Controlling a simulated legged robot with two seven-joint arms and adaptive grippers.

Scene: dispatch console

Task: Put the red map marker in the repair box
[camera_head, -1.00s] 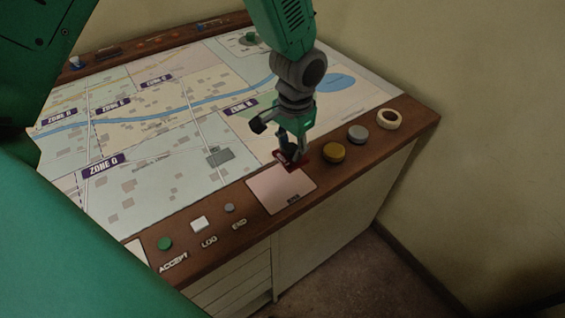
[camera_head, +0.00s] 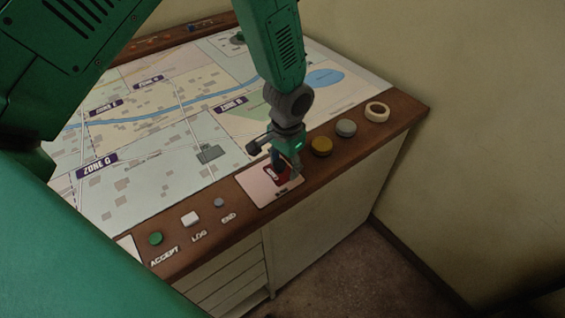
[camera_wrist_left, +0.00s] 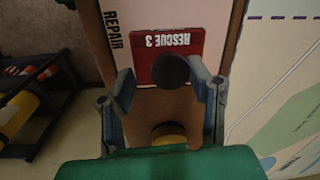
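The red map marker (camera_head: 276,174), a flat red plate reading "RESCUE 3" with a dark round knob, lies over the pale pink repair box (camera_head: 257,192) on the console's front rim. In the left wrist view the marker (camera_wrist_left: 196,45) lies on the pink area (camera_wrist_left: 130,48) beside the word "REPAIR". My left gripper (camera_head: 279,166) is right above the marker. In the left wrist view its fingers (camera_wrist_left: 165,88) stand apart on either side of the knob, with gaps visible. The gripper partly hides the marker in the head view. My right gripper is not in view.
A yellow knob (camera_head: 321,147), a grey knob (camera_head: 346,128) and a cream ring (camera_head: 377,112) stand right of the box. Green (camera_head: 155,239), white (camera_head: 190,218) and grey buttons (camera_head: 219,202) lie left. The zone map (camera_head: 140,165) spreads behind.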

